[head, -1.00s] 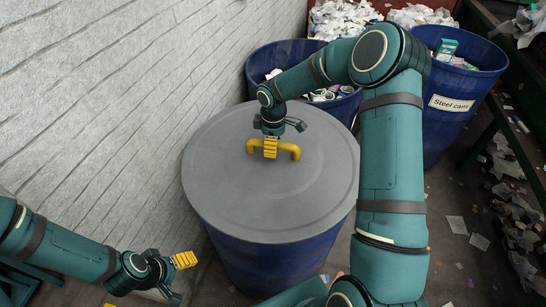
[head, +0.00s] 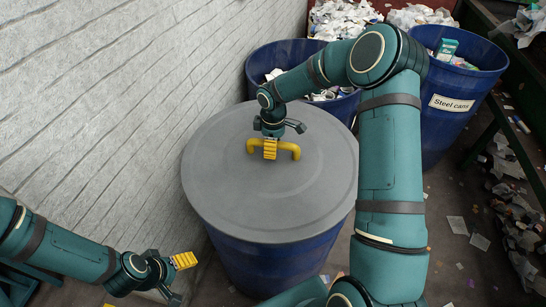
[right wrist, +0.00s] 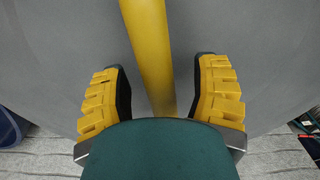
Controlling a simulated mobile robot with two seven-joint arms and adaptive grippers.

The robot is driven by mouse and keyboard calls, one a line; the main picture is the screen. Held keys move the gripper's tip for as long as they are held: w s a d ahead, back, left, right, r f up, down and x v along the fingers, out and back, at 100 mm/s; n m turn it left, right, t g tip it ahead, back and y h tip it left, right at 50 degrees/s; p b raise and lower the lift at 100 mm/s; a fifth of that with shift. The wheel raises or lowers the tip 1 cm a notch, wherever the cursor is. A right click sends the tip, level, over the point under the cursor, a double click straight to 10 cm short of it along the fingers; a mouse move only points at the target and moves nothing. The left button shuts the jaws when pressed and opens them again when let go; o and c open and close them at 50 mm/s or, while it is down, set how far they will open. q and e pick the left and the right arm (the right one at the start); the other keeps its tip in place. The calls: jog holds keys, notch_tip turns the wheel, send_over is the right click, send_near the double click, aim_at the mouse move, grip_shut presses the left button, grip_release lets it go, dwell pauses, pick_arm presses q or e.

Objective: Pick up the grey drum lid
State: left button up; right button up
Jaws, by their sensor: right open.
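The grey drum lid (head: 240,200) lies flat on top of a blue drum (head: 275,262) in the middle of the head view. A yellow bar handle (head: 290,149) stands on the lid, and it also runs up the right wrist view (right wrist: 150,50). My right gripper (head: 276,150) is at the handle from above. In the right wrist view its two yellow-padded fingers (right wrist: 160,92) stand apart, one on each side of the bar, with gaps visible. My left gripper (head: 184,277) is at the lower left, away from the lid, with its fingers apart and nothing between them.
A white brick wall (head: 110,100) runs along the left side. Behind the drum stand another blue drum (head: 262,62) with cans and a blue drum labelled "Steel cans" (head: 440,125). Paper scraps (head: 457,224) litter the floor at right.

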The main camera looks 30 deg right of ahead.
jog(key=shift+c, duration=0.4)
grip_shut()
jog(key=shift+r, duration=0.1)
